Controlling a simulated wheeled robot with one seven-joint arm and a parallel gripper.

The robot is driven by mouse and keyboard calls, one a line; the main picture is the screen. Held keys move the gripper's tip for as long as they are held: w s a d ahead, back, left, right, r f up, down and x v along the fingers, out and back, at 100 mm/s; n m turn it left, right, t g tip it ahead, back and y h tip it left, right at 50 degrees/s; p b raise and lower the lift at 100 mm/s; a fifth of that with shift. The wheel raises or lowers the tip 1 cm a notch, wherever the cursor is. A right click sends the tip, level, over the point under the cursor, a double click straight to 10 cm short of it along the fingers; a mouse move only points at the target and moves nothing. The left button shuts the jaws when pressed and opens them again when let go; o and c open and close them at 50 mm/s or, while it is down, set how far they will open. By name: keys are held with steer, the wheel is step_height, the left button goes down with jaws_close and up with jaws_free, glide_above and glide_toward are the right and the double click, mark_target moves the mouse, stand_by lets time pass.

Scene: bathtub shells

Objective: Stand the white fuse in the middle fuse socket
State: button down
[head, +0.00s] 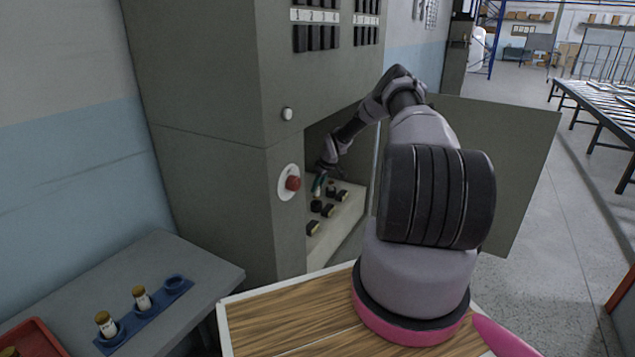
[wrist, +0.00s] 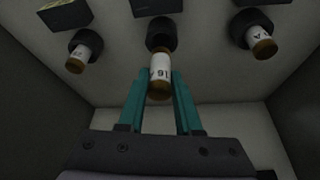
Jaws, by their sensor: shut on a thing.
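My gripper (wrist: 159,82) has teal fingers on both sides of a white fuse (wrist: 160,73) with brown caps and dark print, and is shut on it. In the wrist view the fuse's far end meets the middle fuse socket (wrist: 161,34), a black ring; I cannot tell how deep it sits. Similar fuses stand in the left socket (wrist: 83,43), a fuse with a brown cap (wrist: 76,66), and in the right socket (wrist: 250,22), another such fuse (wrist: 262,47). In the head view my gripper (head: 318,185) is inside the cabinet, and the held fuse is hard to make out.
The grey cabinet (head: 215,180) surrounds my arm's reach, with a red button (head: 293,183) on its front and an open door (head: 500,150) at the right. A blue rack (head: 150,312) on the grey side table (head: 75,285) holds two fuses and one empty place. A red tray (head: 35,335) is beside it.

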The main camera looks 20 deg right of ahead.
mark_target(317, 198)
steer(key=shift+f, duration=0.65)
steer(key=shift+f, duration=2.15)
stand_by(0.9)
steer(key=c, duration=0.5)
jaws_free()
steer(key=v, duration=1)
steer(key=shift+r, duration=0.4)
